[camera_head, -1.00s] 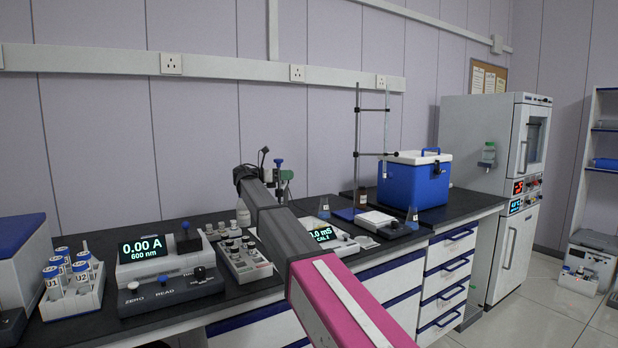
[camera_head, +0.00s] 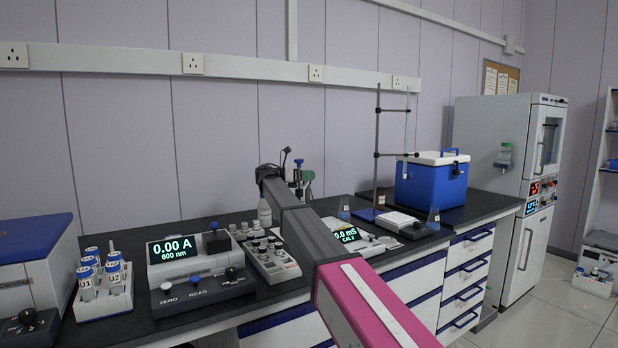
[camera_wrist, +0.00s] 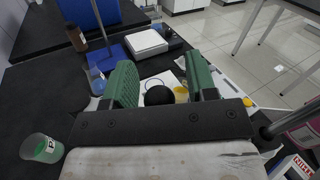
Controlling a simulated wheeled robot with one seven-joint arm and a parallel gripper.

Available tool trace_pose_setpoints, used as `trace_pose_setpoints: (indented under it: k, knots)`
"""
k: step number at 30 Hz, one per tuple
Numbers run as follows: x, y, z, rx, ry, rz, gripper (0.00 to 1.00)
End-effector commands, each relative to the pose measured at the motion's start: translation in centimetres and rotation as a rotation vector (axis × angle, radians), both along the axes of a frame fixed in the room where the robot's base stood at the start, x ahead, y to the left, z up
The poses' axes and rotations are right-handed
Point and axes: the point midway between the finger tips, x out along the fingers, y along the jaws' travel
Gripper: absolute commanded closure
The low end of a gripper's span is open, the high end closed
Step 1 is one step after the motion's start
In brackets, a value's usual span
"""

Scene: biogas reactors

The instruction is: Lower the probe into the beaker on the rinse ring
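My gripper (camera_wrist: 162,86) has two green ridged fingers, spread apart and pointing down over the bench. A black round thing (camera_wrist: 158,96), perhaps the probe's top seen end-on, shows between the fingers with gaps beside it; contact is not visible. In the head view my gripper (camera_head: 306,181) is small, near the conductivity meter (camera_head: 350,236). A small beaker (camera_wrist: 95,80) stands left of the fingers; it seems to be the blue-tinted beaker (camera_head: 345,212) in the head view. A yellow cup-like thing (camera_wrist: 181,94) shows by the right finger. I cannot make out the rinse ring.
A beaker with green liquid (camera_wrist: 42,148) stands at the wrist view's lower left.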

Motion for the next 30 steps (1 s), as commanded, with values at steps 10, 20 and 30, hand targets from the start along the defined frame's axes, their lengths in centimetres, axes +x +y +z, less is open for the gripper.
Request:
trace_pose_setpoints:
  k: [10, 20, 30]
  knots:
    - [0.0, 0.5, 0.0, -0.001, 0.0, 0.002, 0.48]
    - [-0.3, 5.0, 0.0, 0.0, 0.0, 0.003, 0.48]
    - [-0.9, 10.3, 0.0, 0.0, 0.0, 0.001, 0.48]
